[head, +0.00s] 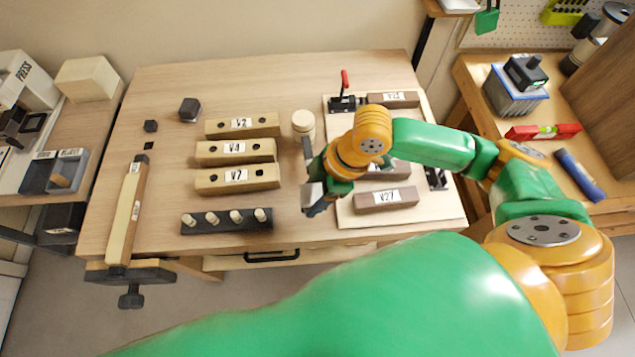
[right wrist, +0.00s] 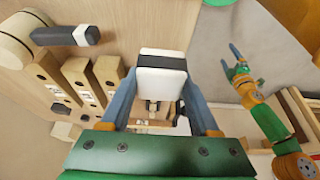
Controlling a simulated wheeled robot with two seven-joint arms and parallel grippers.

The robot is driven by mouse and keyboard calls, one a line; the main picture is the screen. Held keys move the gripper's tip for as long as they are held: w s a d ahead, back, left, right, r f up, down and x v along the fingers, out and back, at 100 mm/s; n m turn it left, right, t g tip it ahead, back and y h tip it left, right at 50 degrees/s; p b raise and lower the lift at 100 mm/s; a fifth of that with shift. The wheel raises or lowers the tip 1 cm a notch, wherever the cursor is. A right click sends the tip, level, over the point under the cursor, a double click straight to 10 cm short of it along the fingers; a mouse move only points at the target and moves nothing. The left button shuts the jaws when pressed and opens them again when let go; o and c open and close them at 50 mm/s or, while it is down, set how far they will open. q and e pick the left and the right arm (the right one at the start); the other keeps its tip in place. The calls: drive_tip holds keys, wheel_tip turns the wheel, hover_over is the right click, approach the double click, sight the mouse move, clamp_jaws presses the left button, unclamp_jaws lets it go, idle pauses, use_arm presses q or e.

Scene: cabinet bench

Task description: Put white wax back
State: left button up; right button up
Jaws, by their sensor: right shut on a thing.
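My right gripper (head: 312,182) is over the workbench, between the wooden blocks and the pale board.
Labelled wooden blocks (head: 236,152) and a dark peg rack (head: 227,221) lie left of my right gripper. A pale cylinder (head: 303,122) stands behind it. The pale board (head: 430,215) holds brown blocks (head: 386,199). A labelled grey tray (head: 55,172) is far left.

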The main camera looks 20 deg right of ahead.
drive_tip(key=shift+s+b+x, duration=0.2)
drive_tip(key=shift+b+x, duration=0.8)
drive_tip(key=shift+x, duration=0.05)
drive_tip(key=shift+w+d+f+b, duration=0.1)
drive_tip(key=shift+f+b, duration=0.4)
drive_tip(key=shift+b, duration=0.15)
drive_tip(key=shift+w+d+f+b, duration=0.1)
drive_tip(key=shift+d+f+b, duration=0.05)
drive_tip(key=shift+f+b, duration=0.45)
drive_tip(key=shift+d+f, duration=0.15)
drive_tip(key=shift+f, duration=0.15)
drive_tip(key=shift+f+b, duration=0.4)
drive_tip(key=shift+f, duration=0.15)
use_arm(q)
wheel_tip(320, 180, down, 6)
drive_tip(key=shift+s+a+r, duration=0.1)
drive_tip(key=shift+a, duration=0.05)
use_arm(e)
drive_tip(key=shift+s+a, duration=0.1)
drive_tip(key=shift+a, duration=0.1)
drive_tip(key=shift+d, duration=0.1)
use_arm(q)
drive_tip(key=shift+r, duration=0.2)
use_arm(e)
drive_tip(key=shift+r, duration=0.1)
drive_tip(key=shift+p, duration=0.45)
use_arm(q)
drive_tip(key=shift+r, duration=0.3)
